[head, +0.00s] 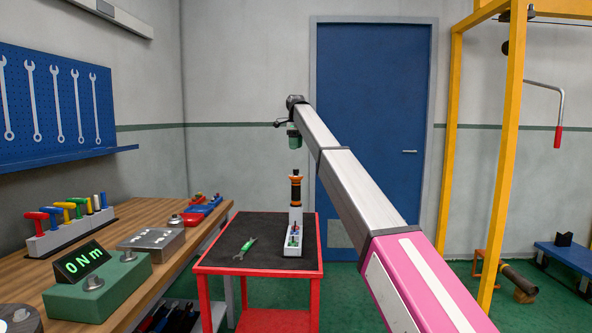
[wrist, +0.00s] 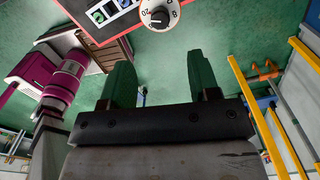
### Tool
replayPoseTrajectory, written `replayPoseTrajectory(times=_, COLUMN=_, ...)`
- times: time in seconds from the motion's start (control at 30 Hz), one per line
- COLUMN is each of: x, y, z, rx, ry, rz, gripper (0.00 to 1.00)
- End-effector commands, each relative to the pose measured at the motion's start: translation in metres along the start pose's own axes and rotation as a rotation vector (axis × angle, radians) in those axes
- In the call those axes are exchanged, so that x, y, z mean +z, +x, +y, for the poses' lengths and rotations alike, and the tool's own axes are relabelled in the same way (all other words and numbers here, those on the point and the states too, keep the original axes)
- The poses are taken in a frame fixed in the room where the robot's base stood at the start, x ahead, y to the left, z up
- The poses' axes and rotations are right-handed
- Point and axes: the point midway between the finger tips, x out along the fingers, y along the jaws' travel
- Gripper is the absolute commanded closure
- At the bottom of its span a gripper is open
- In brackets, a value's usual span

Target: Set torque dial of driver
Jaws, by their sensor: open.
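The driver (head: 296,190) stands upright at the back right of a red cart, with a black body and orange bands, behind a white block with coloured pieces. In the wrist view a round white dial (wrist: 158,14) with dark numbers and marks shows at the top edge, partly cut off; it appears to be the driver's torque dial. My gripper (head: 294,137) is in the air above the driver in the head view. In the wrist view its two green fingers (wrist: 163,82) are spread wide with nothing between them, and the dial lies beyond them, apart.
A yellow frame (head: 505,150) stands at right.

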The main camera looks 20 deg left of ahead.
Motion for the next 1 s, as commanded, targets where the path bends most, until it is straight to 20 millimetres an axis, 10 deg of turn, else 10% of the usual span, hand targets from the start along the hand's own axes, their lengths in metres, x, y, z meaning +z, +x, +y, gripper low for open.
replayPoseTrajectory(times=0.7, x=-0.001, y=0.099, z=0.001, rx=0.001, ry=-0.001, rz=0.000, gripper=0.44)
replayPoseTrajectory(times=1.0, x=-0.001, y=0.107, z=0.000, rx=-0.001, ry=-0.002, rz=-0.001, gripper=0.44)
